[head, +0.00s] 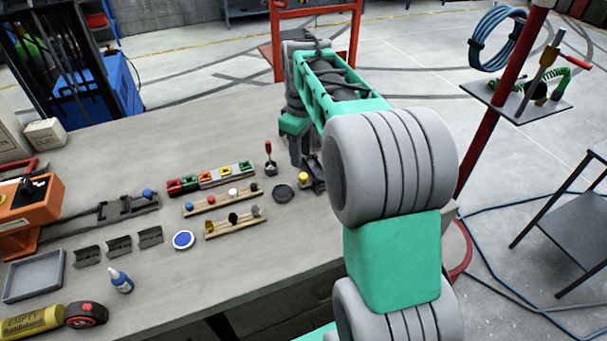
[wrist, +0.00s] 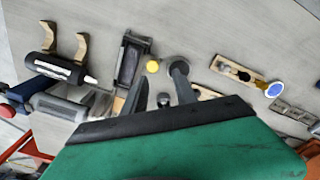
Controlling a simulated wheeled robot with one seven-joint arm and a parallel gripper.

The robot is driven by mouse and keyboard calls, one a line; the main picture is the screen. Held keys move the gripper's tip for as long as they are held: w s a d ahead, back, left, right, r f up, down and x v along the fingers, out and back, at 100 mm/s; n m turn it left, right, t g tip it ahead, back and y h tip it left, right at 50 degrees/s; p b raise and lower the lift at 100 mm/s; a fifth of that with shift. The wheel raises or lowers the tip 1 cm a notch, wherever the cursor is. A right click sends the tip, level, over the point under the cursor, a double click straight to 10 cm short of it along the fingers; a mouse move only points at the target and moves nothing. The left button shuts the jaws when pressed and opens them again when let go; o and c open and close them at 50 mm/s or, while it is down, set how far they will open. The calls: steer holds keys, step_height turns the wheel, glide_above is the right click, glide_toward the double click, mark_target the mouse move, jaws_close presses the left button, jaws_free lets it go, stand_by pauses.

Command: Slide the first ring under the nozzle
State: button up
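My gripper (wrist: 160,83) points down over the bench in the wrist view, its two dark fingers apart with nothing held. In the head view its fingers (head: 301,150) hang beyond the racks, partly hidden by my arm. A dark round disc (head: 284,193), possibly a ring, lies on the bench; in the wrist view it (wrist: 180,63) shows behind the right fingertip. A dark tool with a pale tapered tip (wrist: 62,70), possibly the nozzle, lies at the left of the wrist view. I cannot tell which part is the first ring.
A yellow round piece (head: 304,179) sits beside a black holder (wrist: 130,62). A small pot with a red handle (head: 270,166) stands nearby. Wooden racks (head: 222,203) with small parts, a blue-and-white disc (head: 184,240) and a glue bottle (head: 121,281) lie left.

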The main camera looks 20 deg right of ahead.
mark_target(303, 175)
steer(key=shift+w+d+f+n, duration=0.3)
steer(key=shift+w+d+f, duration=0.3)
steer(key=shift+w, duration=0.05)
steer(key=shift+w+d+f, duration=0.15)
steer(key=shift+f, duration=0.1)
step_height(303, 175, down, 7)
steer(key=shift+f+p, duration=0.1)
steer(key=shift+p, duration=0.5)
steer(key=shift+c, duration=0.2)
jaws_close()
